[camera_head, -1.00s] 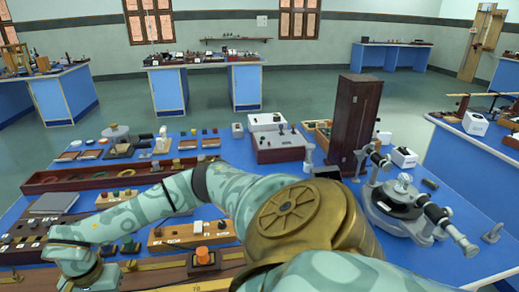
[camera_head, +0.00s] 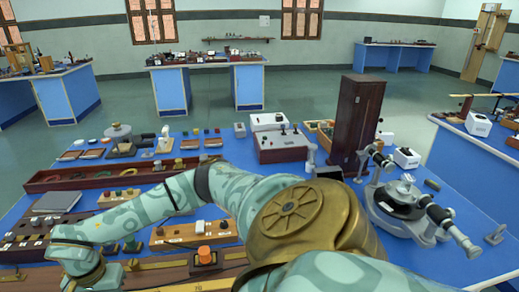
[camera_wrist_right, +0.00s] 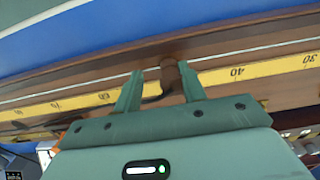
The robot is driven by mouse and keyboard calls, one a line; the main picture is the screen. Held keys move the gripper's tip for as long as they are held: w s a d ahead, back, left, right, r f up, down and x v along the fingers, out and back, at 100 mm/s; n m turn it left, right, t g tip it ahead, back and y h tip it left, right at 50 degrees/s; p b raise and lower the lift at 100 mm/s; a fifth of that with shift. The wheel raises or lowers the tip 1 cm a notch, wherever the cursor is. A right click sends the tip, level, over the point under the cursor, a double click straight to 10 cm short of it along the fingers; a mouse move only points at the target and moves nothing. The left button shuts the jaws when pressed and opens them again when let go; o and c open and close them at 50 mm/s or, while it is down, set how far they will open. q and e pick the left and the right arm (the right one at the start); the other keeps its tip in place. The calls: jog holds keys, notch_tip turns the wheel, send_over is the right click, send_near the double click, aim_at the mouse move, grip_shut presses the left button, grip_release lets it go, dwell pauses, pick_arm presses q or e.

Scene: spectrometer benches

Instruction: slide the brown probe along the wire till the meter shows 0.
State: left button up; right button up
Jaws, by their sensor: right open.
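The brown probe (camera_wrist_right: 171,80) stands over the wire (camera_wrist_right: 230,52) in the right wrist view, beside the yellow scale (camera_wrist_right: 105,97), between its 40 and 60 marks. My right gripper (camera_wrist_right: 160,72) is open. Its two green fingers stand on either side of the probe, with visible gaps. In the head view my right arm reaches across to the lower left, and its gripper (camera_head: 88,276) is over the long wooden board (camera_head: 170,277). The fingertips and probe are hidden there. My left gripper is not in view. I cannot make out a meter reading.
A block with an orange knob (camera_head: 204,256) stands by the board. A long wooden tray (camera_head: 60,181) lies behind my arm. A dark wooden cabinet (camera_head: 357,120) and a spectrometer (camera_head: 402,200) stand to the right. A grey-topped box (camera_head: 280,145) stands further back.

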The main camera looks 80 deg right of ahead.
notch_tip(320, 180, up, 16)
jog(key=p, duration=0.4)
jog(key=shift+r, duration=0.15)
